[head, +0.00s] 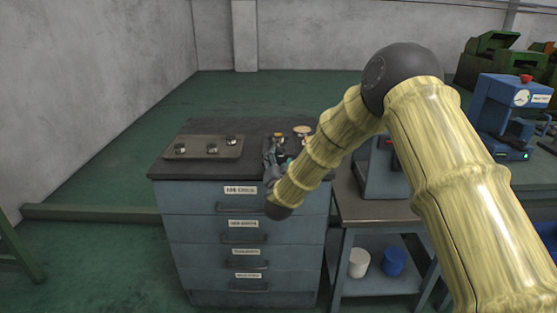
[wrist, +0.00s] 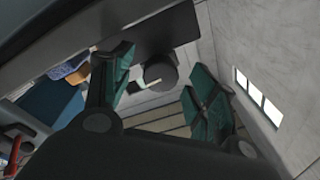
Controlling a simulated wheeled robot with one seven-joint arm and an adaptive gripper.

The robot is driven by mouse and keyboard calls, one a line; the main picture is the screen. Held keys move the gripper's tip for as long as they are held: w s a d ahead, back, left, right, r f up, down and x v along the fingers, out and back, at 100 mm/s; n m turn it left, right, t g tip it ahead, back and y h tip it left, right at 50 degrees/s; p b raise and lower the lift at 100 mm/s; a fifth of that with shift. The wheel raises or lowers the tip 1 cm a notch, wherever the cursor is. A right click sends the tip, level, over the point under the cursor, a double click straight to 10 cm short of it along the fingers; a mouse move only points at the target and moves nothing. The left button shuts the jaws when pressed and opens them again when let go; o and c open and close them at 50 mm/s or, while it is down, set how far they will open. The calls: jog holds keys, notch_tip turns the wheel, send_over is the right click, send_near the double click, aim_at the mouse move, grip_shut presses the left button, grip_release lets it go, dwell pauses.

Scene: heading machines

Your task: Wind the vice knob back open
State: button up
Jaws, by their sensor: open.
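In the wrist view my gripper (wrist: 160,78) is open, with its two teal-padded fingers spread apart. A dark round part (wrist: 163,69) with a small pale piece (wrist: 149,85) shows between the fingers; it may be the vice knob, but I cannot tell for sure. No finger is visibly closed on it. In the head view my gripper (head: 276,156) is low over the right part of the drawer cabinet's dark top (head: 262,127). The vice cannot be made out clearly there, as my gripper and arm cover much of that spot.
A tray (head: 178,140) with three metal pieces lies on the cabinet's left side. A round tan object (head: 302,129) sits at its back right. A bench (head: 375,209) with a blue machine stands close on the right, white and blue containers (head: 393,262) below. Floor behind is clear.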

jog(key=s+f, duration=0.1)
jog(key=s, duration=1)
